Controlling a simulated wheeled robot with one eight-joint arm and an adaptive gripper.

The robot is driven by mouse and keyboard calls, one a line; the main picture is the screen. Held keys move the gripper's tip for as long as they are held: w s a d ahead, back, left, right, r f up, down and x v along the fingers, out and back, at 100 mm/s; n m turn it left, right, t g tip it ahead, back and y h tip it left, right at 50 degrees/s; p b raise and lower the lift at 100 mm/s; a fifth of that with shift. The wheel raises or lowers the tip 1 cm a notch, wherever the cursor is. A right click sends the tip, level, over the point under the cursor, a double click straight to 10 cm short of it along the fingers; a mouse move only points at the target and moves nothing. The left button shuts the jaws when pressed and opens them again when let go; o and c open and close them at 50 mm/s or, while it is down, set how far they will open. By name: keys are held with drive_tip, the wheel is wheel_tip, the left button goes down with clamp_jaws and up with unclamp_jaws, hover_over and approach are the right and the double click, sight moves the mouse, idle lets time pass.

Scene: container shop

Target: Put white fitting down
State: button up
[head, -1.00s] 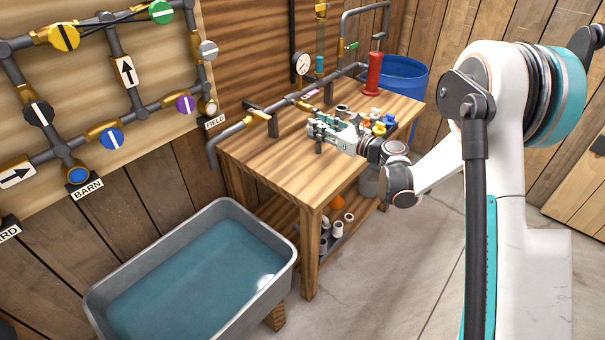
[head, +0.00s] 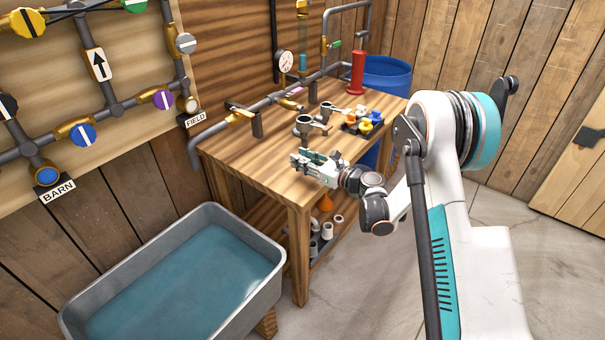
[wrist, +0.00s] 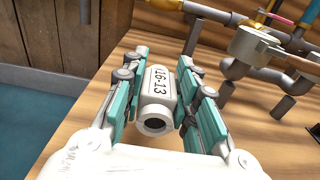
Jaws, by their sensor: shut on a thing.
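The white fitting (wrist: 156,104) is a short pipe piece with a dark round opening and a label that reads "16-13". It is between the two teal-and-white fingers of my gripper (wrist: 160,85), which is shut on it, in the wrist view. In the head view my gripper (head: 316,160) is over the front part of the wooden workbench (head: 250,165). The fitting is hard to make out there. I cannot tell whether it touches the bench top.
Grey pipe parts (head: 308,124) and several coloured fittings (head: 365,120) stand behind my gripper. A red cylinder (head: 357,73) is at the bench's far end. A pipe line with a gauge (head: 286,62) runs along the back. A water trough (head: 180,275) stands left of the bench. Bare bench top lies left of my gripper.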

wheel_tip(320, 180, down, 4)
drive_tip(key=shift+f+b, duration=0.2)
drive_tip(key=shift+b, duration=0.6)
drive_tip(key=shift+r, duration=0.1)
drive_tip(key=o, duration=1)
drive_tip(key=shift+o, duration=0.2)
